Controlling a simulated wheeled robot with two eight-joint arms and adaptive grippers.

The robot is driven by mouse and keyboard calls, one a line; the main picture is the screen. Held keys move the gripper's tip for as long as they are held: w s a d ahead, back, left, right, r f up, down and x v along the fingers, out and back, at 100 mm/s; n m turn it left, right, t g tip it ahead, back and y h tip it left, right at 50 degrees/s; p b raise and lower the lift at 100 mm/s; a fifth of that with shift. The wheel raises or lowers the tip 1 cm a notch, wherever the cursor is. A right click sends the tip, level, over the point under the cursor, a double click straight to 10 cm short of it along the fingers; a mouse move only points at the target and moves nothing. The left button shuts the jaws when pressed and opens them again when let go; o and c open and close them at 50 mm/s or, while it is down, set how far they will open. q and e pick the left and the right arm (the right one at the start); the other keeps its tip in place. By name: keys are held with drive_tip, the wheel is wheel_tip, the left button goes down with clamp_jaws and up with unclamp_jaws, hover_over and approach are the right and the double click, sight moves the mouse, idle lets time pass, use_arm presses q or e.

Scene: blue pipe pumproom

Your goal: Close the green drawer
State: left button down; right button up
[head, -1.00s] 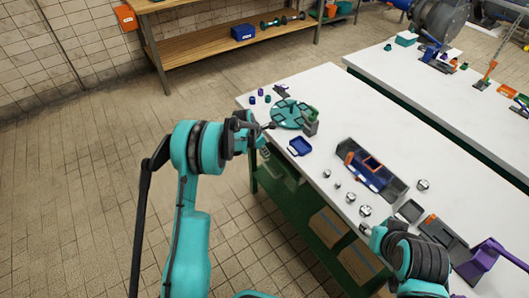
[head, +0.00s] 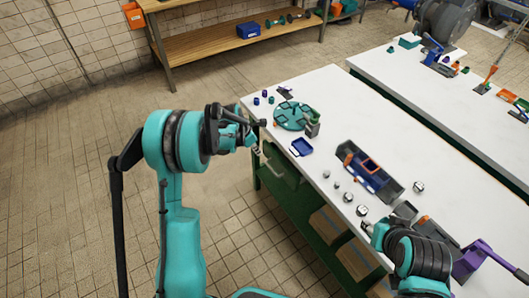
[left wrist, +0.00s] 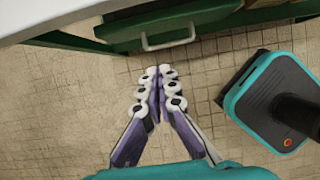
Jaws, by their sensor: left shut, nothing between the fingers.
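The green drawer (head: 280,166) is under the near white-topped workbench, below the blue tray. It appears to stand somewhat out from the bench front; how far is hard to tell. In the left wrist view, the drawer (left wrist: 180,27) has a grey bar handle (left wrist: 168,42) on its front. My left gripper (head: 258,137) is in front of the drawer at the bench's left side. In the left wrist view, its purple and white fingers (left wrist: 160,72) are together and empty, with a visible gap to the handle. My right gripper (head: 368,229) is small and partly hidden by its arm at the bench edge.
The workbench top (head: 325,100) holds a teal round plate (head: 292,116), a blue tray (head: 301,147), a dark bin (head: 370,172) and several metal pieces. Cardboard boxes (head: 355,258) sit on the shelf below. The tiled floor left of the bench is open.

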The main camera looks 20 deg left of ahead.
sight(287, 167)
use_arm(q)
drive_tip(key=s+d+p, duration=0.1)
drive_tip(key=s+d, duration=0.4)
drive_tip(key=d, duration=0.1)
drive_tip(key=shift+w+d+f+b, duration=0.75)
drive_tip(key=shift+w+f, duration=0.15)
drive_tip(key=shift+f, duration=0.6)
drive_tip(key=shift+w+d+f+b, duration=0.75)
drive_tip(key=shift+w+f, duration=0.2)
drive_tip(key=shift+f, duration=0.5)
drive_tip(key=shift+w+d+f+b, duration=0.65)
drive_tip(key=shift+w+f+b, duration=0.2)
drive_tip(key=shift+f, duration=0.65)
use_arm(e)
drive_tip(key=shift+s+f, duration=0.1)
drive_tip(key=shift+f, duration=1.15)
use_arm(q)
drive_tip(key=shift+w, duration=0.1)
drive_tip(key=shift+w+d, duration=0.85)
drive_tip(key=shift+w, duration=0.05)
use_arm(e)
drive_tip(key=shift+f, duration=0.15)
use_arm(q)
drive_tip(key=shift+a, duration=0.1)
